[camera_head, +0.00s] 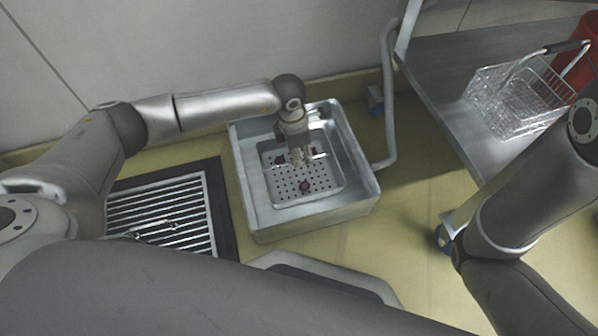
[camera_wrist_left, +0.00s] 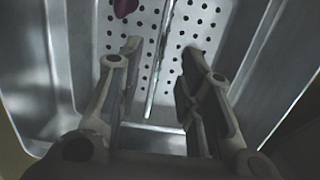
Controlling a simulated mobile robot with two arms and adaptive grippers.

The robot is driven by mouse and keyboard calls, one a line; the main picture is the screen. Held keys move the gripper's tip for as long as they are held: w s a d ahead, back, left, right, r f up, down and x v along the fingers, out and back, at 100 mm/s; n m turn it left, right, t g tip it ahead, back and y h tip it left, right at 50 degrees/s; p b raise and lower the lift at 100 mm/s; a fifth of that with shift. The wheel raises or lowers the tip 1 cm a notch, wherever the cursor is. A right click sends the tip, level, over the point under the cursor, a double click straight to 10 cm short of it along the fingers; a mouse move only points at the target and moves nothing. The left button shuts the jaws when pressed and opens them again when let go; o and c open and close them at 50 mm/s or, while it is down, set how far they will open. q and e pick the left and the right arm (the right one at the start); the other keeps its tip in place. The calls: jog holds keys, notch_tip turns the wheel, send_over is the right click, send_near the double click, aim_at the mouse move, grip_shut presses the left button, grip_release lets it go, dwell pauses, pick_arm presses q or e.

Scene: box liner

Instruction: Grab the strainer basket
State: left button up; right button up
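The strainer basket (camera_head: 322,179) is a grey metal tray with rows of round holes, set inside a square metal sink (camera_head: 300,225) on the floor. My left gripper (camera_head: 298,157) points down over the basket. In the left wrist view its two fingers (camera_wrist_left: 160,52) are apart, with a thin metal bar (camera_wrist_left: 163,50) running between them. The perforated floor of the basket (camera_wrist_left: 188,22) shows beyond the fingertips. I cannot tell whether either finger touches the bar. My right gripper is not seen; only the right arm shows.
A small dark purple piece (camera_head: 305,186) lies in the basket. A floor grate (camera_head: 160,215) is left of the sink. A pipe (camera_head: 390,100) stands behind its right side. A metal table (camera_head: 430,70) at the right holds a wire basket (camera_head: 515,98) near a red container (camera_head: 580,50).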

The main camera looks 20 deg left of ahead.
pick_arm(q)
jog(key=shift+a+f+b, duration=0.15)
jog(key=shift+f+b, duration=2.35)
jog(key=shift+f, duration=0.15)
jog(key=shift+r, duration=0.1)
grip_shut()
